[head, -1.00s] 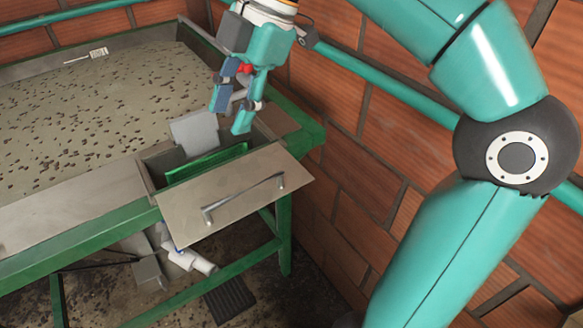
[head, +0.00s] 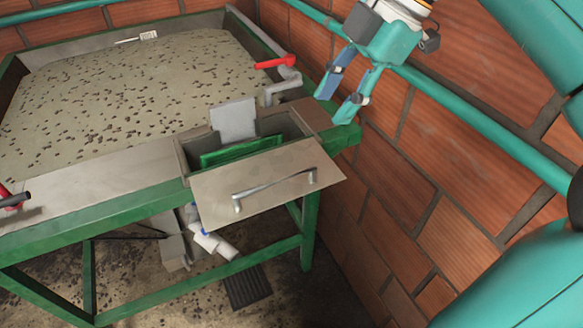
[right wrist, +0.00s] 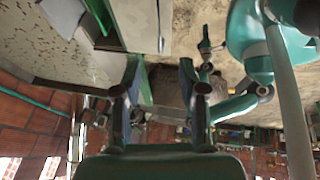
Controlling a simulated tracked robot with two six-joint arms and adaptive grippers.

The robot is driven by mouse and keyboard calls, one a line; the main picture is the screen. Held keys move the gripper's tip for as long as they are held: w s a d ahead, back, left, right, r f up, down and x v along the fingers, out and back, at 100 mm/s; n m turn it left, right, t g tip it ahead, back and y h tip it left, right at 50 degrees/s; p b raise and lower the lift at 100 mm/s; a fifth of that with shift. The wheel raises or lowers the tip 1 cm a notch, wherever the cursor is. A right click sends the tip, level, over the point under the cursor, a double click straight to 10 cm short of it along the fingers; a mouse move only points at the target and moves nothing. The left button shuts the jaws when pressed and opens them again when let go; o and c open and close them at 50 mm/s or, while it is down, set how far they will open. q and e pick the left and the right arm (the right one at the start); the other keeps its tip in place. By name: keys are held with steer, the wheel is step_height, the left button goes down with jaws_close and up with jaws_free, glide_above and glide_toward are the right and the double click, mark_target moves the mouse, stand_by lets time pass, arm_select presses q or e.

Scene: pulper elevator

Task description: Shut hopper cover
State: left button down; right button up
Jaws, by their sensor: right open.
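The hopper cover (head: 275,182) is a flat grey metal panel with a bar handle (head: 272,186). It hangs open, tilted out over the front of the hopper box (head: 183,160), whose inside is exposed. It also shows near the top of the right wrist view (right wrist: 135,22). My right gripper (head: 338,103) is open and empty, to the right of and behind the hopper, by the table's right corner. Its spread fingers show in the right wrist view (right wrist: 158,100). My left gripper is not in view.
A grey plate (head: 233,119) stands upright at the hopper's back, near a green panel (head: 238,150). A red-handled valve (head: 277,62) sits behind, left of my gripper. A red and dark object (head: 12,200) lies at the left edge. A brick wall (head: 400,165) bounds the right side.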

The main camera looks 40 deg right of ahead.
mark_target(284, 178)
steer(key=x, duration=1.7)
steer(key=shift+b, duration=0.4)
jaws_close()
